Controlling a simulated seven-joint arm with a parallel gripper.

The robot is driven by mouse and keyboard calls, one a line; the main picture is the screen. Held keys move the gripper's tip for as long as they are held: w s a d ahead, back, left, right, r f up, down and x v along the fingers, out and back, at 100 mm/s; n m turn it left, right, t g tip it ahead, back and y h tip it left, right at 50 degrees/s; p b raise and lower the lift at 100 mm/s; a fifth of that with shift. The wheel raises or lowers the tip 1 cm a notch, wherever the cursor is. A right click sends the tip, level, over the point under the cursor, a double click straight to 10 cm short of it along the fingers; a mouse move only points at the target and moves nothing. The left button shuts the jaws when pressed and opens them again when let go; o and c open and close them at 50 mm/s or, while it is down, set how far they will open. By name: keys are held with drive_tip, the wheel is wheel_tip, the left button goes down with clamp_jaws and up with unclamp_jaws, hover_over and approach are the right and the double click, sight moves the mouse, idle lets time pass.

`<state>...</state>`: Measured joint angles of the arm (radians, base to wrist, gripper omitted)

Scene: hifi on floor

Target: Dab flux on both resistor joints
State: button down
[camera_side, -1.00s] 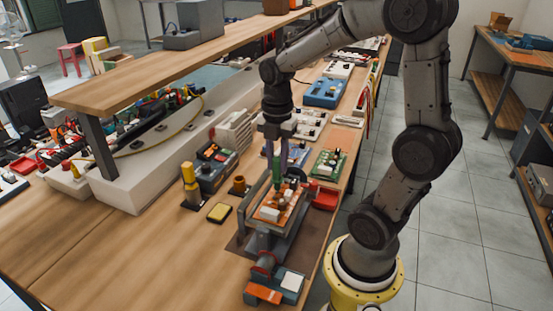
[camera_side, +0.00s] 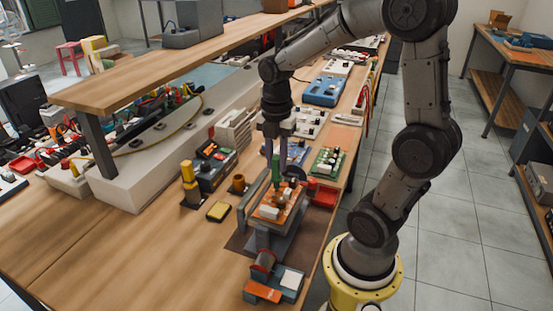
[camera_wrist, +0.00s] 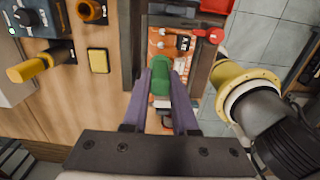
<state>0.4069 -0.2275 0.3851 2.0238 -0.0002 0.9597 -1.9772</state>
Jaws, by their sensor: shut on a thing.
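My gripper (camera_side: 279,165) is shut on a green flux pen (camera_side: 276,172), which it holds upright, pointing down over the board. In the wrist view the green pen (camera_wrist: 160,76) sits between the two purple-grey fingers of my gripper (camera_wrist: 160,95). The orange circuit board (camera_side: 270,212) is held in a grey vise-like holder (camera_side: 272,240); the board also shows in the wrist view (camera_wrist: 157,52) with small parts on it. The pen's tip is hidden, so I cannot tell whether it touches the board. The resistor joints are too small to make out.
A yellow-handled tool in a stand (camera_side: 189,187), a soldering station (camera_side: 214,165), a brown cup (camera_side: 238,184) and a yellow pad (camera_side: 218,211) stand left of the holder. A red tray (camera_side: 324,196) and a green board (camera_side: 326,161) lie to the right. The front-left bench is clear.

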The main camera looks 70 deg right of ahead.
drive_tip(key=shift+f, duration=0.4)
idle(1.1)
drive_tip(key=shift+r, duration=0.1)
drive_tip(key=shift+r, duration=2.2)
